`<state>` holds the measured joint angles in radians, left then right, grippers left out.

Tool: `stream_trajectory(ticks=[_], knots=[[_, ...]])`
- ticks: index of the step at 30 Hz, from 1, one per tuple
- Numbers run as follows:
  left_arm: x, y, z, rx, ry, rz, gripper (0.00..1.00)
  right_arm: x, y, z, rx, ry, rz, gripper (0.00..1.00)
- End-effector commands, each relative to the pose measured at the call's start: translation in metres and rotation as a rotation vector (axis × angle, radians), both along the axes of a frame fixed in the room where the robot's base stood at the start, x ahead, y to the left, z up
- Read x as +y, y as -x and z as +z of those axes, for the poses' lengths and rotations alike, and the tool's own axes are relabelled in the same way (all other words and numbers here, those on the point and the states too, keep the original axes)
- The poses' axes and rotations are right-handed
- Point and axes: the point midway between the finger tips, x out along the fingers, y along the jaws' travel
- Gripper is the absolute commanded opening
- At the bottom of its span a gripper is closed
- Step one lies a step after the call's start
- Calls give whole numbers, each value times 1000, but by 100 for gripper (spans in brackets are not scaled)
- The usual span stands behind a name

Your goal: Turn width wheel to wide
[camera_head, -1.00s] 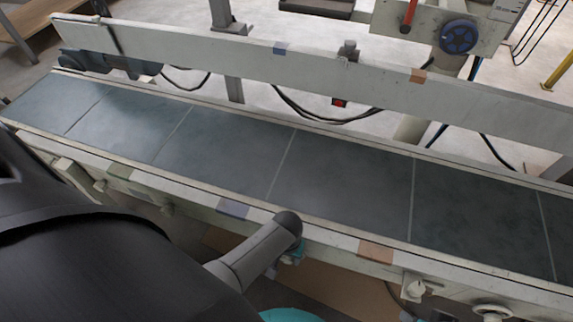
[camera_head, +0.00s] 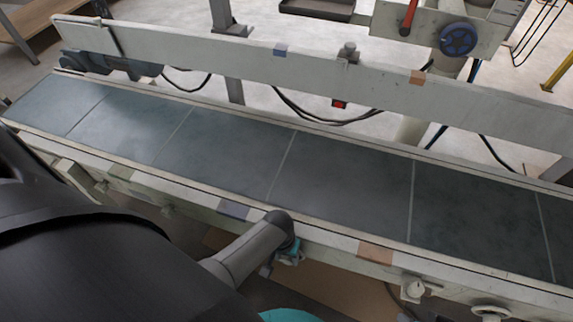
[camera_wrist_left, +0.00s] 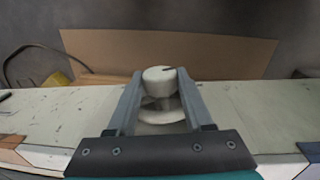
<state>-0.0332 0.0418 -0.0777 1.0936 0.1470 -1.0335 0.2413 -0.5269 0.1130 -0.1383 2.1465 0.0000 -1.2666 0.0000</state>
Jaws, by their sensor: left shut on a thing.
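A pale round knob (camera_wrist_left: 160,85) with a dark pointer line on its top stands between the fingers in the left wrist view. I take it to be the width wheel. A wider pale disc shows below it. My left gripper (camera_wrist_left: 160,95) is shut on this knob, one finger on each side. In the head view my left gripper (camera_head: 277,264) is at the near side of the conveyor, between the blue and orange patches, and the arm hides the knob there. I cannot read any wide or narrow mark. My right gripper is not in view.
The near rail carries a blue patch (camera_head: 234,209), an orange patch (camera_head: 375,252), a white knob (camera_head: 413,289) and a pale handwheel (camera_head: 490,311). The dark belt (camera_head: 340,185) is empty. A blue handwheel (camera_head: 458,39) is on the machine behind the far rail.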

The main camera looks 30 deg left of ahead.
Motion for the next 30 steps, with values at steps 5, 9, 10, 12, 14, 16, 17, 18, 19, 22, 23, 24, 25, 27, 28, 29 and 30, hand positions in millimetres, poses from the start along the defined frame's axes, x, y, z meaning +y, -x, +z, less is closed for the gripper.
stream_trajectory(ticks=[5,9,10,12,14,16,17,18,19,22,23,24,25,27,28,29,30], knots=[[4,1,0,-27,113,4,0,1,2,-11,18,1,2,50],[5,1,-2,-54,221,4,0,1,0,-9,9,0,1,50],[6,1,-3,-59,242,3,0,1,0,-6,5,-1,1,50],[7,1,-4,-70,290,3,0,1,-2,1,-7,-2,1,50],[6,1,-4,-79,327,3,0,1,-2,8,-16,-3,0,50],[7,1,-4,-89,362,1,0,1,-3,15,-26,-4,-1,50],[7,1,-5,-92,376,2,0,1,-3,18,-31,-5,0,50],[7,1,-5,-95,394,1,0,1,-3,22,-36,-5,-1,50],[7,1,-5,-99,406,2,0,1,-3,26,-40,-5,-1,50],[7,1,-5,-109,445,1,0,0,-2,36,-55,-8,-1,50],[7,1,-5,-111,456,-1,0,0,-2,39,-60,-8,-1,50],[8,1,-5,-115,470,1,0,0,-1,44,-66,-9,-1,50],[8,1,-5,-117,480,0,0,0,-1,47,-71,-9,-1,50],[8,1,-5,-123,504,1,0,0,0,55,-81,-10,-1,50],[8,1,-5,-126,516,0,0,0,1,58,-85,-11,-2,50],[8,1,-6,-128,525,-1,0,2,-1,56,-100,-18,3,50],[8,1,-6,-131,538,1,0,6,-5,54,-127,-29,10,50]])
